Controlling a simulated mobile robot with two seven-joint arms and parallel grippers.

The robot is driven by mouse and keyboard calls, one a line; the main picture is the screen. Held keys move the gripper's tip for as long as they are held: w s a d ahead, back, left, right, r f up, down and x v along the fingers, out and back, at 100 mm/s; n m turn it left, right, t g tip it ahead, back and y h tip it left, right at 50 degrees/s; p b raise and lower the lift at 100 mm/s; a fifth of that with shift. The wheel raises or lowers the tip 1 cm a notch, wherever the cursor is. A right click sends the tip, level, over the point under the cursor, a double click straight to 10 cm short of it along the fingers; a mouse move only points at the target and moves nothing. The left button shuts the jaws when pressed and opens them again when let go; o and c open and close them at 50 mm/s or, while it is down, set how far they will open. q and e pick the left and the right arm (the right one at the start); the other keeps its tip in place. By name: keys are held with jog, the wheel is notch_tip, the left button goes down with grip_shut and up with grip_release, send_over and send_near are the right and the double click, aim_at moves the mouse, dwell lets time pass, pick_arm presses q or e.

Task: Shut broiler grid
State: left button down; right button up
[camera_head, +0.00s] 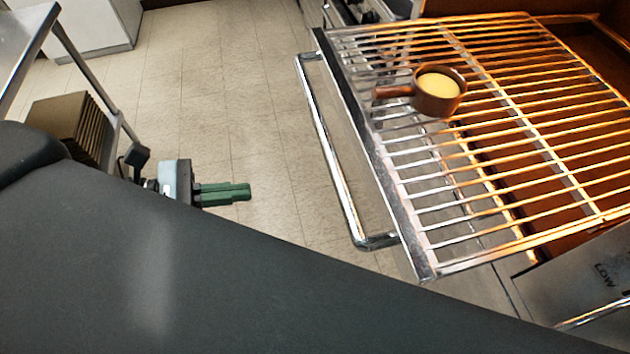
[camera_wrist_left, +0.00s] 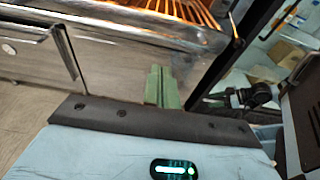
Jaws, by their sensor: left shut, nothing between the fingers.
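The broiler grid (camera_head: 505,135) is a wire rack pulled out of the glowing broiler on the right of the head view. A metal bar handle (camera_head: 335,160) runs along its front. A small brown pot (camera_head: 438,92) with yellow contents sits on the grid. My left gripper (camera_head: 248,192) has green fingers and is shut and empty. It is left of the handle and apart from it. The left wrist view shows the green fingers (camera_wrist_left: 160,85) together, with part of the grid (camera_wrist_left: 180,12) glowing above. My right gripper is not in view.
A metal table (camera_head: 25,35) stands at the upper left, with a stack of brown boards or trays (camera_head: 70,125) under it. The tiled floor (camera_head: 225,90) between the table and the grid is clear.

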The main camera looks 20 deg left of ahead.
pick_arm(q)
jog(key=d+b, duration=0.1)
jog(key=d, duration=0.1)
send_near(334, 184)
jog(key=p+x, duration=0.1)
jog(key=x, duration=0.4)
jog(key=shift+w+d, duration=0.1)
jog(key=shift+w, duration=0.05)
jog(key=shift+w+d+f, duration=0.2)
jog(key=shift+w+d, duration=0.2)
jog(key=shift+d, duration=0.2)
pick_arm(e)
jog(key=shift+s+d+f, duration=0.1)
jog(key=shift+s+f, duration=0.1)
pick_arm(q)
jog(key=shift+w+f, duration=0.1)
